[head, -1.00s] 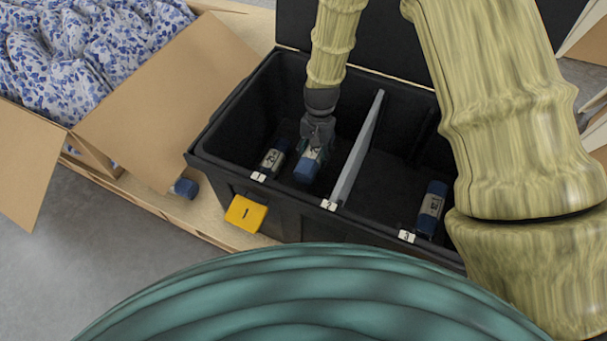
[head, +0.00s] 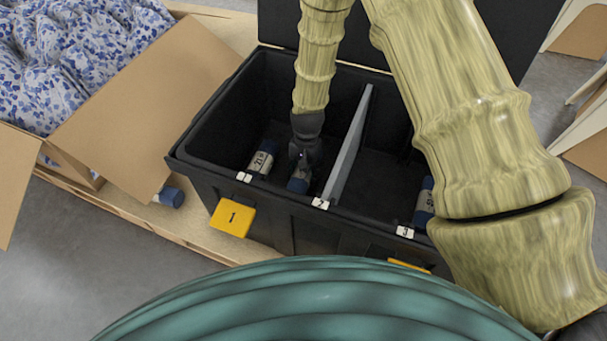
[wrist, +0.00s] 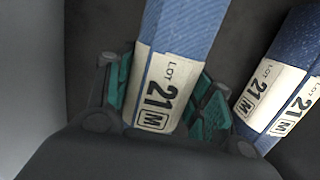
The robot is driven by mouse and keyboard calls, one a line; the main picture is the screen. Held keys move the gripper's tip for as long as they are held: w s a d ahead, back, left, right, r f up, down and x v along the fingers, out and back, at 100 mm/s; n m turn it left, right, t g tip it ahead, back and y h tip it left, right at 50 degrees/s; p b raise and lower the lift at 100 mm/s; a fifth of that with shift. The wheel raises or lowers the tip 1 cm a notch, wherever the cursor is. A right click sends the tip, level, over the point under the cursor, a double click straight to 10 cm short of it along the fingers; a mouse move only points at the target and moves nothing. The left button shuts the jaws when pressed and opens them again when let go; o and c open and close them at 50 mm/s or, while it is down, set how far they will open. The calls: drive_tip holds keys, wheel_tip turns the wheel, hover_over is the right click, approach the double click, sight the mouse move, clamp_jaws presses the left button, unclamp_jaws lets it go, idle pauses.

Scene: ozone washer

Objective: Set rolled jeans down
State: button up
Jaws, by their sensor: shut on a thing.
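My gripper (head: 303,162) reaches down into the left part of the black bin (head: 188,165). It is shut on a rolled pair of blue jeans (head: 298,186) with a pale label band. In the wrist view the gripper (wrist: 165,100) has its green pads on both sides of the roll (wrist: 185,40), around the label reading LOT 21 M. The held roll is low in the compartment, near the grey divider; I cannot tell whether it touches the floor. Other jeans rolls (head: 263,158) lie to its left, also shown in the wrist view (wrist: 275,85), apart from the held one.
A grey divider (head: 349,145) splits the bin. Another roll (head: 424,203) lies in the right compartment. A yellow tag marked 1 (head: 232,219) hangs on the bin's front. A roll (head: 170,197) lies outside by the cardboard box (head: 150,95). The lid stands open behind.

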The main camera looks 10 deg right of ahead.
drive_tip(key=o, duration=1.3)
drive_tip(key=shift+f, duration=0.1)
drive_tip(key=r+p, duration=0.2)
drive_tip(key=r, duration=0.2)
drive_tip(key=r+p, duration=0.2)
drive_tip(key=r, duration=0.2)
drive_tip(key=w+r+p, duration=0.1)
drive_tip(key=r, duration=0.3)
drive_tip(key=shift+w+d+p, duration=0.1)
drive_tip(key=shift+d+p, duration=0.3)
drive_tip(key=shift+r, duration=0.1)
